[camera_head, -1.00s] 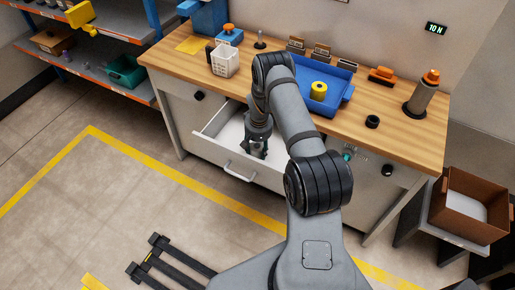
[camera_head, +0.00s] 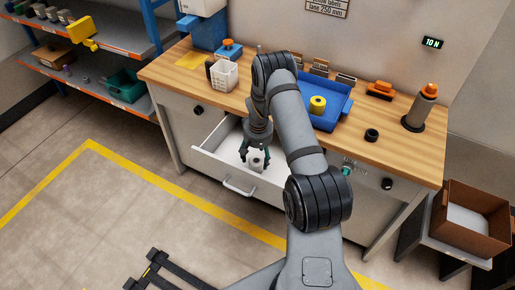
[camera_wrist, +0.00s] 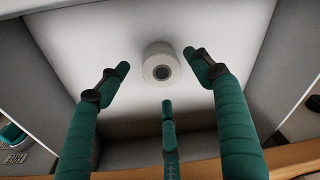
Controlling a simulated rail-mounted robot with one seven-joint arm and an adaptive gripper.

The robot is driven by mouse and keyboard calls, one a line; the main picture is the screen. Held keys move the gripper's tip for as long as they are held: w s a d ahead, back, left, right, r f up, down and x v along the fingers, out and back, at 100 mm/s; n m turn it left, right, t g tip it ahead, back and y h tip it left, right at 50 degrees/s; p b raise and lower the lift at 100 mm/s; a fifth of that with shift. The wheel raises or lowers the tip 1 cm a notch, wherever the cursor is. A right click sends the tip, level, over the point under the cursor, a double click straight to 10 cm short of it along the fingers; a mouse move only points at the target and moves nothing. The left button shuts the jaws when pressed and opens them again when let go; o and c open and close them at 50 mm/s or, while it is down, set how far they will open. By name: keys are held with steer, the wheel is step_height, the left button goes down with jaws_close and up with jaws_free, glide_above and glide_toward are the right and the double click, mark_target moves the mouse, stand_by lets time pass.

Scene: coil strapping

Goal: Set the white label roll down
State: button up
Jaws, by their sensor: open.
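The white label roll (camera_wrist: 160,64) rests in the open drawer (camera_wrist: 100,40), with its round core hole facing my wrist camera. In the head view the roll (camera_head: 257,163) shows small and pale below my gripper. My gripper (camera_head: 256,157) points down into the drawer (camera_head: 215,141). In the wrist view its green fingers (camera_wrist: 164,80) are spread wide around the roll, with visible gaps to it. The gripper is open and holds nothing.
The drawer's front with its handle (camera_head: 240,188) stands out from the wooden bench (camera_head: 390,148). On the bench are a white basket (camera_head: 223,74), a blue tray (camera_head: 336,110) with a yellow roll (camera_head: 317,104), and a black ring (camera_head: 371,135). The drawer walls are close around my gripper.

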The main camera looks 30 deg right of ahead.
mark_target(257, 163)
step_height(257, 163, up, 7)
steer(key=shift+s+a+b, duration=0.15)
steer(key=shift+s+b, duration=0.25)
steer(key=shift+s, duration=0.05)
steer(key=shift+r, duration=0.1)
steer(key=shift+c, duration=0.2)
stand_by(0.7)
